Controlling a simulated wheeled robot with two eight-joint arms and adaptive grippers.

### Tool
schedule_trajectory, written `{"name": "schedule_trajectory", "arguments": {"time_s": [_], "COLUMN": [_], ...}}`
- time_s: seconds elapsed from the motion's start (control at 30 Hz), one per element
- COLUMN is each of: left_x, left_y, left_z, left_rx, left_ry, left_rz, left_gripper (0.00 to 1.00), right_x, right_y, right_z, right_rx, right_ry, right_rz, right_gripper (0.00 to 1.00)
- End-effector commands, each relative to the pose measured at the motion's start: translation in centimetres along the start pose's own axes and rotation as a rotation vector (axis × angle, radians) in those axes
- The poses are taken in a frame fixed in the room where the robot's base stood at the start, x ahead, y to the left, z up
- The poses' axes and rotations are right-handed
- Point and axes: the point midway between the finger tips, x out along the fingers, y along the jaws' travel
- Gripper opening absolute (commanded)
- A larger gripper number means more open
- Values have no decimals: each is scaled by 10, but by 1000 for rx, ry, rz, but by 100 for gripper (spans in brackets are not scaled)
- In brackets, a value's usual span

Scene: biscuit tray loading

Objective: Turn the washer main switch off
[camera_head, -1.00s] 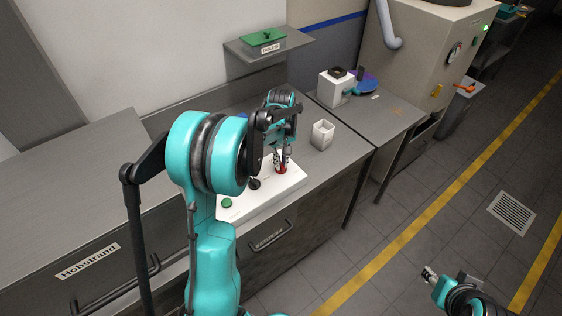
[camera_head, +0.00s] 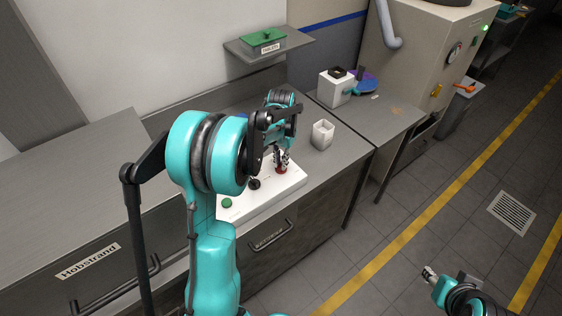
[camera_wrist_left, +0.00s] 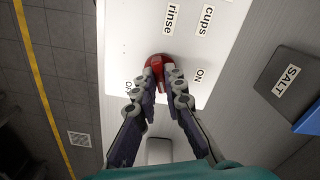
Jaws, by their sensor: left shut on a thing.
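A white control panel (camera_head: 262,197) lies on the grey counter. It carries a red round switch (camera_head: 281,171), a black knob (camera_head: 254,184) and a green button (camera_head: 227,203). My left gripper (camera_head: 282,164) reaches down onto the red switch and is shut on it. In the left wrist view the red switch (camera_wrist_left: 157,61) shows between and beyond the fingertips (camera_wrist_left: 162,80). An "ON" label (camera_wrist_left: 199,76) lies right of the fingers. Another label (camera_wrist_left: 128,87), partly hidden, lies to their left. My right gripper (camera_head: 430,274) hangs over the floor, too small to judge its jaws.
A white open container (camera_head: 322,135) stands on the counter just behind the panel. A shelf (camera_head: 266,50) with a green object is on the wall. A second table (camera_head: 392,112) and a beige machine (camera_head: 419,45) stand further back. Floor at right is clear.

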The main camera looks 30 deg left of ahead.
Motion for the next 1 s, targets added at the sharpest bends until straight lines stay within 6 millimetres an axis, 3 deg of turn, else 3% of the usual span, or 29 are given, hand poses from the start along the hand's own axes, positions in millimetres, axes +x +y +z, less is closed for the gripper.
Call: {"name": "schedule_trajectory", "arguments": {"time_s": [0.5, 1.0], "left_x": [0, 0], "left_y": [0, 0], "left_z": [0, 0], "left_rx": [357, 433], "left_ry": [1, 1], "left_rz": [-1, -1], "left_gripper": [0, 0], "right_x": [0, 0], "right_y": [0, 0], "right_z": [0, 0], "right_rx": [0, 0], "right_ry": [0, 0], "right_rz": [0, 0], "right_gripper": [40, 40]}}
